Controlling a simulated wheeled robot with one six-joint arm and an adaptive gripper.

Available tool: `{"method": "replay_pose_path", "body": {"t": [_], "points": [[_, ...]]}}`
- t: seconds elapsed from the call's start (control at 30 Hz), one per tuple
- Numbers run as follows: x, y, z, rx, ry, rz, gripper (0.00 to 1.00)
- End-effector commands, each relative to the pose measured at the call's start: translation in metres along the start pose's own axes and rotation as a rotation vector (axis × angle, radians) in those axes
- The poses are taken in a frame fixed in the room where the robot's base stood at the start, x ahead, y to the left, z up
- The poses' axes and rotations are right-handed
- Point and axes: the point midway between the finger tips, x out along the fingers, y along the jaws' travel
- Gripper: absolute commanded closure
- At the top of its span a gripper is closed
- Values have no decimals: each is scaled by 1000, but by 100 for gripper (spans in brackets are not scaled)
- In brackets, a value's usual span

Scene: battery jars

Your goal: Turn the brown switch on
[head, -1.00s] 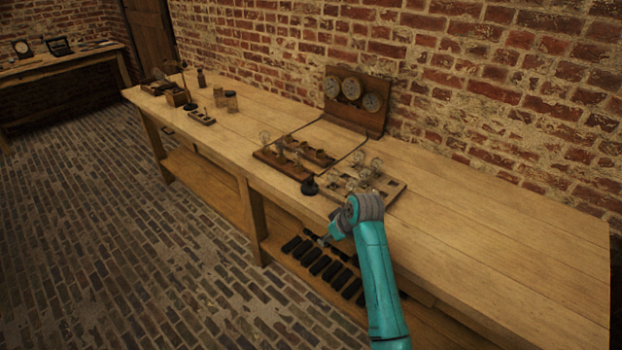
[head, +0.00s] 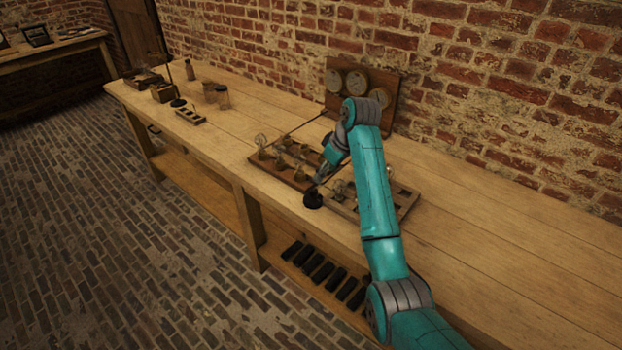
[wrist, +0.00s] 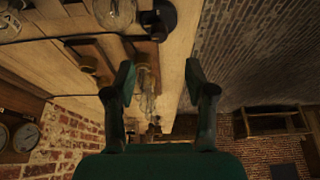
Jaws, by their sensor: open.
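A brown wooden board (head: 292,178) with small glass bulbs and fittings lies near the front edge of the workbench. I cannot tell which of its small parts is the brown switch; my arm hides part of this area in the head view. My gripper (head: 322,178) hangs over the right end of this board, beside a black round-based object (head: 312,200). In the wrist view my gripper (wrist: 160,72) is open, its two dark green fingers apart with nothing held. Brown wooden pieces (wrist: 90,62) and a glass bulb (wrist: 148,100) show beyond and between the fingers.
A lighter tray (head: 405,200) sits to the right, partly behind my arm. A wooden panel with round dials (head: 333,80) stands against the brick wall. Jars (head: 222,97) and a small block (head: 190,117) stand farther left. The bench's right side (head: 500,235) is clear.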

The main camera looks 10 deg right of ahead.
Motion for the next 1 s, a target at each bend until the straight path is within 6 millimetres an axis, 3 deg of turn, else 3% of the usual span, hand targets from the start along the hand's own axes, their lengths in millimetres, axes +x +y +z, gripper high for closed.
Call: {"method": "replay_pose_path", "body": {"t": [0.17, 0.7, 1.0], "points": [[8, 0, -1, -2, -4, -4, 45], [92, 0, -1, -2, -4, -3, 45], [106, 0, -1, -2, -2, -2, 45]]}}
